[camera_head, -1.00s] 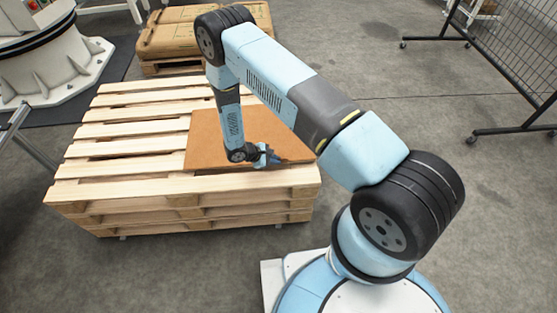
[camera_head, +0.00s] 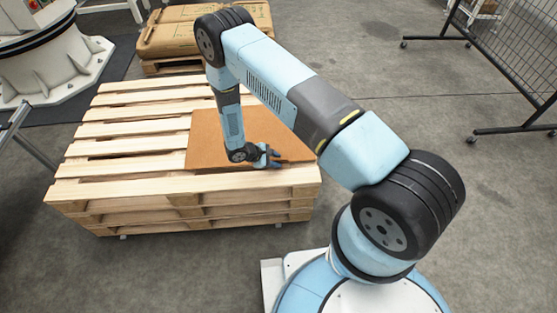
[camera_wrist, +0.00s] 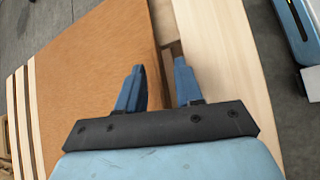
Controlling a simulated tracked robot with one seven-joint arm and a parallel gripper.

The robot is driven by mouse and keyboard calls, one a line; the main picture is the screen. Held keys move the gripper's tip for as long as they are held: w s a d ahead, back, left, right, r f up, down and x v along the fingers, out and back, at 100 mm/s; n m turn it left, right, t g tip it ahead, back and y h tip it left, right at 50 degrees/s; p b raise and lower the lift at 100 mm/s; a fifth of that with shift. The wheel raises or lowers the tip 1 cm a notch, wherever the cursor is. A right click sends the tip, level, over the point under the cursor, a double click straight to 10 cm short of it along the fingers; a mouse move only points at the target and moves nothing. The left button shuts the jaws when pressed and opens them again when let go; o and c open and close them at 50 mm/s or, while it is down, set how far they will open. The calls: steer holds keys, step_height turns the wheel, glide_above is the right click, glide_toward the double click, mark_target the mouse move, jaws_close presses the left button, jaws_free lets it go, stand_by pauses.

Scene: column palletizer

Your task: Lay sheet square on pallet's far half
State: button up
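The brown sheet (camera_head: 207,135) lies flat on the right part of the wooden pallet (camera_head: 120,163) in the head view, partly hidden behind my arm. Its near edge runs along the front board. My gripper (camera_head: 274,157) is low at this near edge, its fingers pointing right. In the wrist view, my gripper (camera_wrist: 160,80) has its two blue fingers apart with a clear gap. One finger shows over the sheet (camera_wrist: 95,65) and the other just past its edge, over a slot and a pale board of the pallet (camera_wrist: 215,55). I cannot tell whether either finger touches the sheet.
The left half of the pallet top is bare slats. A second pallet with brown sacks (camera_head: 180,38) stands behind. A white machine base (camera_head: 50,60) is at the back left, and a black mesh fence (camera_head: 515,45) at the right. The floor between is clear.

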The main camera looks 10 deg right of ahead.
steer(key=v, duration=1.3)
steer(key=shift+a+r, duration=0.2)
steer(key=shift+a, duration=0.1)
